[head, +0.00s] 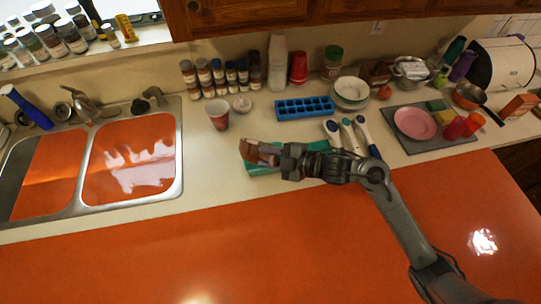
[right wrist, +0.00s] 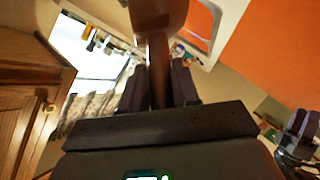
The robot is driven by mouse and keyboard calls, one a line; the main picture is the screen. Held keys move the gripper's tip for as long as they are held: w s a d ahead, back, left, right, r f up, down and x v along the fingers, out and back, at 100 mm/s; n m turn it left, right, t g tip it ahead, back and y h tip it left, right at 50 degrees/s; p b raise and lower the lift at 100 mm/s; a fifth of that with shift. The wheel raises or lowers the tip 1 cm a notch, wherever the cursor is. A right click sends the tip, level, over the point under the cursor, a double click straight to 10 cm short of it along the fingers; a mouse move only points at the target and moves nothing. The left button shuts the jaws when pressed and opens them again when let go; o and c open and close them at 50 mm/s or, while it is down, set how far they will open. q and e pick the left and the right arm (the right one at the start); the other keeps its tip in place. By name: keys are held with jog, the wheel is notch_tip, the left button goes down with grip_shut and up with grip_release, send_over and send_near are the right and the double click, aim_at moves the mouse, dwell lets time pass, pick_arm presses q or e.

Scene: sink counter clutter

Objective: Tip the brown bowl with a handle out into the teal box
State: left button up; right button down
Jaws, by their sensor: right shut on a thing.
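The brown bowl with a handle (head: 249,150) is held above the left part of the teal box (head: 258,171) in the head view. It appears tilted; its contents cannot be made out. In the right wrist view the bowl (right wrist: 157,12) is at the top, its handle running down between the fingers. My right gripper (head: 281,155) is shut on that handle; its fingers also show in the right wrist view (right wrist: 158,88). The gripper and arm hide much of the teal box, and its inside is not clear.
A paper cup (head: 218,117) stands left of the box, and a blue ice tray (head: 304,107) lies behind it. Several brushes (head: 367,137) lie close on the right. A drying mat (head: 433,146) with dishes is farther right. The double sink (head: 177,190) is left.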

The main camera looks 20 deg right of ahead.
jog(key=s+a+f+n+t+b, duration=0.1)
jog(key=f+b, duration=0.3)
jog(key=b, duration=0.5)
jog(key=s+f+n+t+h+b, duration=0.1)
jog(key=f+n+b, duration=0.3)
jog(key=b, duration=0.6)
jog(key=s+a+f+n+t+b, duration=0.1)
jog(key=f+b, duration=0.3)
jog(key=b, duration=0.6)
jog(key=shift+a+n+t, duration=0.35)
jog(key=shift+n+t, duration=0.15)
jog(key=shift+n, duration=0.2)
jog(key=shift+f, duration=0.1)
